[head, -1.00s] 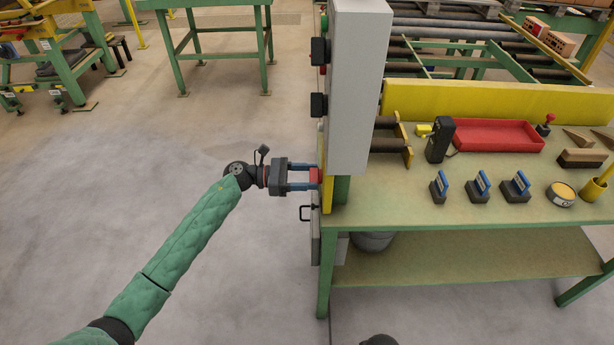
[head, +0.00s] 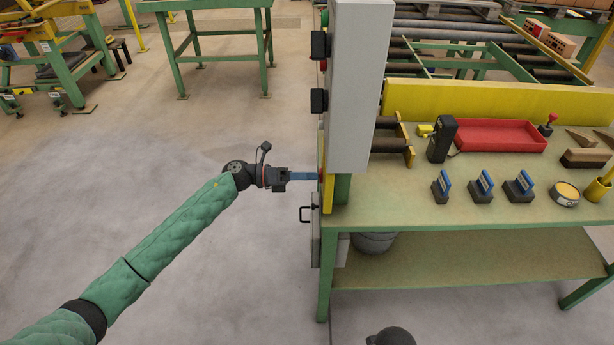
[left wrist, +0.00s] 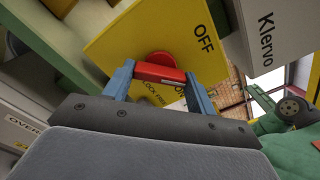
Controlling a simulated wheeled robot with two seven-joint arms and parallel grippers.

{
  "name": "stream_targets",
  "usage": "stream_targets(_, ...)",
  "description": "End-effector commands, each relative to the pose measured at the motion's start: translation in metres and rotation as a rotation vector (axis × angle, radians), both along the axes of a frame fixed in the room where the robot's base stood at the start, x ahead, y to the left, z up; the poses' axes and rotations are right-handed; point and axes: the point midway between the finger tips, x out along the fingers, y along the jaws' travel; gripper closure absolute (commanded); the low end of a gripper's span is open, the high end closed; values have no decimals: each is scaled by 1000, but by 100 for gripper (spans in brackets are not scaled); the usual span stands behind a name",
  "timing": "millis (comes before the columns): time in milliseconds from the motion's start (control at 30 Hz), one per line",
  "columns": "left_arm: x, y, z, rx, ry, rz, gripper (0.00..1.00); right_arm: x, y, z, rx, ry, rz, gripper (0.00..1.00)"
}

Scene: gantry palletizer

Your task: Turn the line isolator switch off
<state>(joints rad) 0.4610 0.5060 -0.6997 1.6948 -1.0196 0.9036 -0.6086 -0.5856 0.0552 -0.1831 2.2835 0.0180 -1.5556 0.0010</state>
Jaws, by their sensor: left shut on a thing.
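The isolator switch has a red handle (left wrist: 160,73) on a yellow plate (left wrist: 130,45) marked OFF and ON. In the head view the yellow plate (head: 327,195) is edge-on, on the left side of the bench's end post. My left gripper (head: 318,176) reaches it from the left, fingers edge-on. In the left wrist view the blue fingers of my left gripper (left wrist: 158,85) stand on both sides of the red handle and are shut on it. The handle lies across between them; which mark it points to I cannot tell. My right gripper is not in view.
A grey cabinet (head: 360,80) with black knobs hangs just above the switch. A dark pull handle (head: 308,213) is below it. The green bench (head: 430,200) to the right carries a red tray (head: 500,134) and several blue-topped blocks.

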Motion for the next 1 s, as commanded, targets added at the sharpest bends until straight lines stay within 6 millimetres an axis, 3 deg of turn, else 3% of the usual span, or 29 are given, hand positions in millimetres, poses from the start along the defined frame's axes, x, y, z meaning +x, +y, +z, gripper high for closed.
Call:
stream_targets(233, 1, 1, 2, 1, 232, 1, 66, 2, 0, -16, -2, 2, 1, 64)
stream_targets(700, 1, 1, 2, 1, 633, 1, 66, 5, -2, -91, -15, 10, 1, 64)
stream_targets(1000, 1, 1, 1, 1, 779, 2, 66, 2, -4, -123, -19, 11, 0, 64)
